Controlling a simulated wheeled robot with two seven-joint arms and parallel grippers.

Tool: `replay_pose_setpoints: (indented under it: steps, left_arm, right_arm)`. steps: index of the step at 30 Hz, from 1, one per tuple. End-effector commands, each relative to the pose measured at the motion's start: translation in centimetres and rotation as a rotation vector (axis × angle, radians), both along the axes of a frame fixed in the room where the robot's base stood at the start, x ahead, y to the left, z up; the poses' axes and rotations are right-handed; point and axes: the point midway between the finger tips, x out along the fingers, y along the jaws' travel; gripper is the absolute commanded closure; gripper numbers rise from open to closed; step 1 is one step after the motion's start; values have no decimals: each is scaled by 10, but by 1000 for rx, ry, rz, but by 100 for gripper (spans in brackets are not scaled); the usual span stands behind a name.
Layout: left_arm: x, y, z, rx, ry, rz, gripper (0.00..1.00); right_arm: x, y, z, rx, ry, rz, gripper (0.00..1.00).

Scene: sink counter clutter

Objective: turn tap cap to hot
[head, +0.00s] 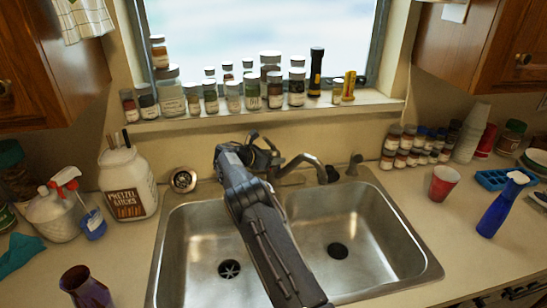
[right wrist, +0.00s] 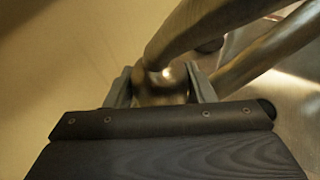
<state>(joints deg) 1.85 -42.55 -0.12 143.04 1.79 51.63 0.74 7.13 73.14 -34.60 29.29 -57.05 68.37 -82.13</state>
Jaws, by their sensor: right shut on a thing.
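The metal tap stands behind the double sink, and its spout (head: 303,161) reaches right over the basin divider. My right arm comes up across the sink to the tap's base. My right gripper (head: 262,156) is at the left end of the tap. In the right wrist view its two fingers (right wrist: 162,88) are on either side of the rounded, shiny tap cap (right wrist: 163,75), shut on it. A curved metal tube rises from the cap toward the upper right. In the head view the gripper largely hides the cap. My left gripper is not in view.
The steel sink (head: 392,268) has two empty basins. A white jug (head: 128,178) and spray bottle stand left. A red cup (head: 442,184) and blue bottle (head: 497,214) stand right.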

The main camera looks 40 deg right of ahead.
Motion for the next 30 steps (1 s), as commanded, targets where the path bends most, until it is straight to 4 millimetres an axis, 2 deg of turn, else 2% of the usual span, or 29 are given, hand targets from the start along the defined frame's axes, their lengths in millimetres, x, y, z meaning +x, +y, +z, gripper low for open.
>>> replay_pose_setpoints:
  steps: [10,11,12,22,30]
  left_arm:
    - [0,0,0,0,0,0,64]
    - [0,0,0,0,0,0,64]
    - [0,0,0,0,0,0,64]
    - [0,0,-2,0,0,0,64]
    - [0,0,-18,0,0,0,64]
  right_arm:
    - [0,0,1,-1,0,-4,73]
    - [0,0,1,-1,-1,-4,48]
    - [0,0,1,-1,-1,-4,43]
    - [0,3,2,-1,-1,-2,43]
    - [2,42,15,-1,-1,1,43]
